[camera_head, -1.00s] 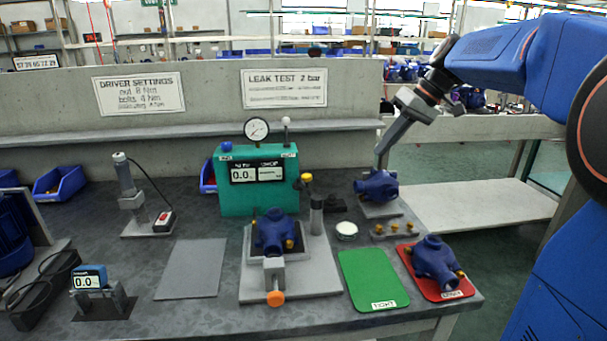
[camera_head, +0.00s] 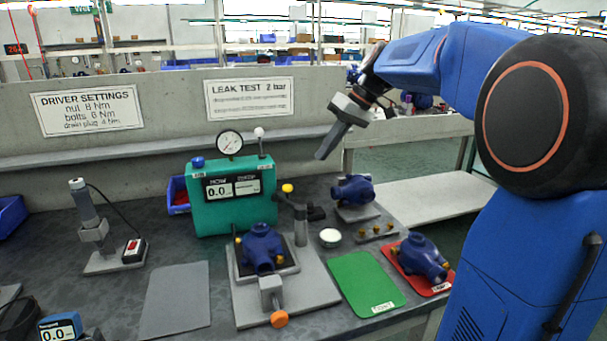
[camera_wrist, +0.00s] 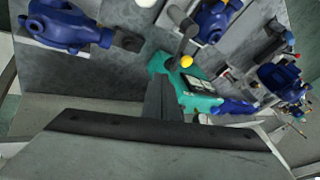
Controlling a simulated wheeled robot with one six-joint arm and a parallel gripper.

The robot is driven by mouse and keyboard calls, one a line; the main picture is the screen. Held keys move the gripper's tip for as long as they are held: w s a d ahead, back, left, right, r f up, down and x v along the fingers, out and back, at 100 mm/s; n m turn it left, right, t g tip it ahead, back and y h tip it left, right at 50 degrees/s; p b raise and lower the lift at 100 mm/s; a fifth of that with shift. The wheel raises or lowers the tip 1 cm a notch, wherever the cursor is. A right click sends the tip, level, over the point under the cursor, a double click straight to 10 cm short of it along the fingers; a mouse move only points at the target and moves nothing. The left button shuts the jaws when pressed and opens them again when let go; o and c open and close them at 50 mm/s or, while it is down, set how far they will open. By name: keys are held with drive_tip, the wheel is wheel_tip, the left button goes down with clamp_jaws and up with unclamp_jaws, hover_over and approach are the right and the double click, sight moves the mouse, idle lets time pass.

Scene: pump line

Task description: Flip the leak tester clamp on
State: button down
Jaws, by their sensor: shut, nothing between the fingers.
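The leak tester is a green box (camera_head: 233,212) with a round gauge and a 0.0 display. A grey base plate (camera_head: 312,287) in front of it bears a blue pump (camera_head: 262,246). A grey post right of this pump carries a dark lever with a yellow knob (camera_head: 288,188); the lever is raised, the knob near the post's top. An orange knob (camera_head: 279,319) sits at the plate's front. My gripper (camera_head: 321,155) is shut and empty, up and to the right of the yellow knob, apart from it. The wrist view shows the yellow knob (camera_wrist: 186,61) just past my dark finger.
Another blue pump (camera_head: 353,190) stands on a grey block to the right. A green mat (camera_head: 366,284) and a red mat (camera_head: 436,285) with a pump lie at the front right. A round white-topped item (camera_head: 330,237) is near the post. A grey mat (camera_head: 177,297) at left is bare.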

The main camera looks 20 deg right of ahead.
sight(286, 196)
drive_tip(key=a+f, duration=0.8)
drive_tip(key=f, duration=0.1)
drive_tip(key=shift+w+f, duration=0.25)
drive_tip(key=shift+w, duration=0.15)
drive_tip(key=shift+a, duration=0.1)
